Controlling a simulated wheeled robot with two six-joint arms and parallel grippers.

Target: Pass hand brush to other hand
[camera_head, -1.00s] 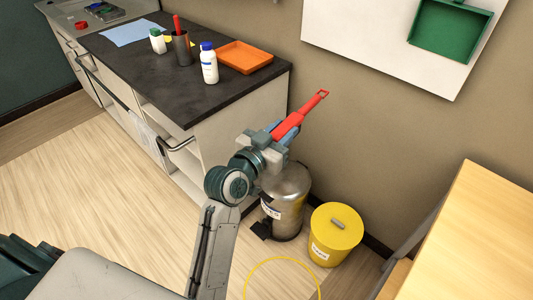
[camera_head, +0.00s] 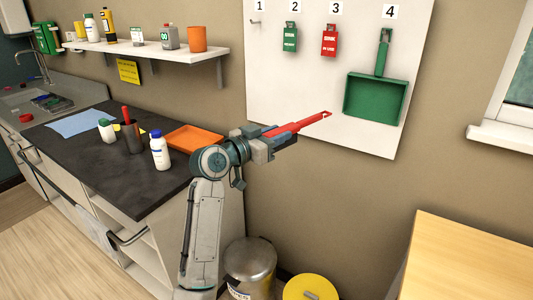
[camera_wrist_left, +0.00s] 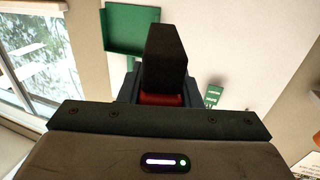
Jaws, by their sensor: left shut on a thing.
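The red hand brush (camera_head: 300,125) is held in my left gripper (camera_head: 268,141) in the head view. Its red handle points right and slightly up, with a hole at its end. The gripper hides the rest of the brush, and no bristles show clearly. The brush is in the air in front of the white wall board. In the left wrist view a bit of red brush (camera_wrist_left: 160,99) shows between the jaws of the left gripper (camera_wrist_left: 160,85), which are shut on it. My right gripper is not in view.
The white board (camera_head: 270,75) carries a green dustpan (camera_head: 375,97), a green tag (camera_head: 290,38), a red tag (camera_head: 329,40) and an empty hook under number 1. A dark counter (camera_head: 75,150) with bottles and an orange tray (camera_head: 195,138) stands left. A wooden table (camera_head: 470,260) stands right.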

